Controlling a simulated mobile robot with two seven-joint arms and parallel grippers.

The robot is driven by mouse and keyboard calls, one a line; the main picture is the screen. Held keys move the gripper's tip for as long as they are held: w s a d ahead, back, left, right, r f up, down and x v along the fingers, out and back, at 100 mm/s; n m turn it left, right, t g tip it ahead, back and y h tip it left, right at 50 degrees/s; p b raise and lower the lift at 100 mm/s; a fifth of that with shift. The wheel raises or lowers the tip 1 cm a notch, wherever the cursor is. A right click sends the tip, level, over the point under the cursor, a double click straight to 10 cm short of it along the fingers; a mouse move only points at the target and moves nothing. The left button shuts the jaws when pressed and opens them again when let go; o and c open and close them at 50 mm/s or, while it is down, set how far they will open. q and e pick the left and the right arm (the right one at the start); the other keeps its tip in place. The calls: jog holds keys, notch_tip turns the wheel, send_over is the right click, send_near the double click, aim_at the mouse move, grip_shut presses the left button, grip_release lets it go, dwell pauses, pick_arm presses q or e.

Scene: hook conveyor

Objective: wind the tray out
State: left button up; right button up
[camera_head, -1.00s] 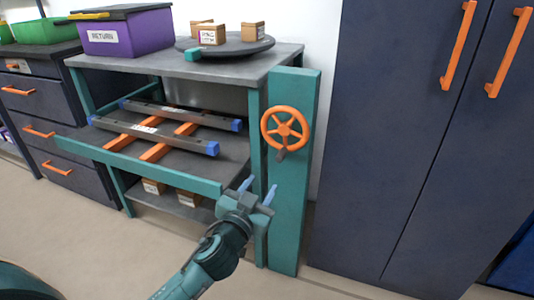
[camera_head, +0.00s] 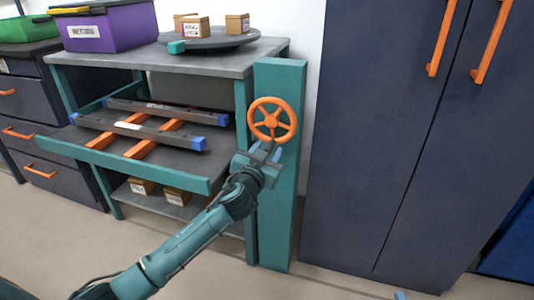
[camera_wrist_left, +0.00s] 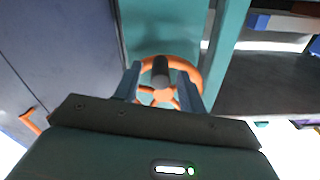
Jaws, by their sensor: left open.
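The orange handwheel (camera_head: 272,119) is on the teal post at the right of the bench; a dark crank knob (camera_wrist_left: 160,72) sticks out from it. My left gripper (camera_head: 265,150) is open at the wheel's lower edge. In the left wrist view its two fingers stand either side of the knob, and I cannot tell whether they touch it. The tray (camera_head: 125,165), with a teal front board, sticks out from the bench and carries two dark bars with blue ends across orange strips. A small blue tip at the bottom edge may be my right gripper (camera_head: 400,296).
A purple bin (camera_head: 110,30) and a dark turntable (camera_head: 215,40) with several small boxes are on the bench top. Tall dark cabinets (camera_head: 400,130) with orange handles stand to the right. Drawers (camera_head: 40,140) stand left. Boxes sit on the lower shelf.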

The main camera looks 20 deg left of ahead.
pick_arm(q)
jog(key=shift+w, duration=0.1)
jog(key=shift+c, duration=0.4)
grip_shut()
